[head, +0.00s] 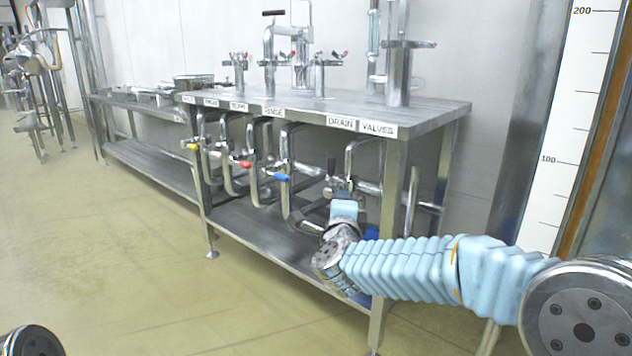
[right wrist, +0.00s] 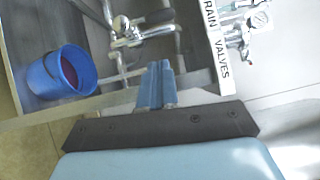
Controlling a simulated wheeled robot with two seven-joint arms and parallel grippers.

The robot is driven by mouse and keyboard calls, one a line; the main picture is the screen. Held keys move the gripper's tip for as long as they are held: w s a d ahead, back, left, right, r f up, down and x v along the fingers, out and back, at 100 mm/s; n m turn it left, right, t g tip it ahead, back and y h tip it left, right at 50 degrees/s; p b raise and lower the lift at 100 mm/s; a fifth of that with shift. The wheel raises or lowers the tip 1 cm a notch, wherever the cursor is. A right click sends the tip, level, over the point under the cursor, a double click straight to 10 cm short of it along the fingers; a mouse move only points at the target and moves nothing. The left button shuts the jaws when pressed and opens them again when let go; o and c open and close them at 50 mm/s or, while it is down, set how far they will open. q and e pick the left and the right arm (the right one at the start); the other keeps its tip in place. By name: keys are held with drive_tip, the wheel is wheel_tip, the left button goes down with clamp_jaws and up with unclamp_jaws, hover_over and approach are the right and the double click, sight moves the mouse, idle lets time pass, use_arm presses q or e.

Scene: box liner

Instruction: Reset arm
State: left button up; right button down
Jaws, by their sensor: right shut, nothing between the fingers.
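My right arm reaches in from the right in the head view, in a pale blue ribbed sleeve. My right gripper (head: 344,209) is in front of the bench, near the pipes under its right end. In the right wrist view the two blue fingers of this gripper (right wrist: 156,84) are pressed together with nothing between them. They point toward the pipes and the bench leg. My left gripper is not in the head view; only a round metal joint shows at the bottom left corner.
A steel bench (head: 425,110) with labels reading DRAIN and VALVES carries valve fittings on top. Pipes with yellow, red and blue handles hang below. A blue bucket (right wrist: 38,77) stands on the lower shelf, mostly hidden in the head view. The floor (head: 110,240) at left is clear.

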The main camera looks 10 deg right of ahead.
drive_tip(key=s+a+f+n+g+y+p, duration=0.1)
drive_tip(key=s+f+n+g+y+p, duration=0.2)
drive_tip(key=f, duration=0.7)
drive_tip(key=s+a+f+n+g+y+p, duration=0.1)
drive_tip(key=s+a+f+n+g+p, duration=0.1)
drive_tip(key=f+n, duration=0.6)
drive_tip(key=s+a+f+n+g+y+p, duration=0.1)
drive_tip(key=s+f+n+g+y+p, duration=0.15)
drive_tip(key=f, duration=1.05)
drive_tip(key=s+a+f+n+g+y+p, duration=0.1)
drive_tip(key=s+f+g, duration=0.4)
drive_tip(key=s, duration=0.7)
drive_tip(key=s+a+f+n+g+y+p, duration=0.2)
drive_tip(key=s+f+n+g, duration=0.2)
drive_tip(key=s, duration=0.8)
wheel_tip(320, 180, down, 3)
drive_tip(key=shift+s+a+f+n+g+p, duration=0.1)
drive_tip(key=shift+s+a+n+g+p, duration=0.25)
drive_tip(key=shift+n, duration=0.6)
drive_tip(key=shift+w, duration=0.15)
drive_tip(key=c, duration=1.8)
unclamp_jaws()
drive_tip(key=shift+c, duration=0.2)
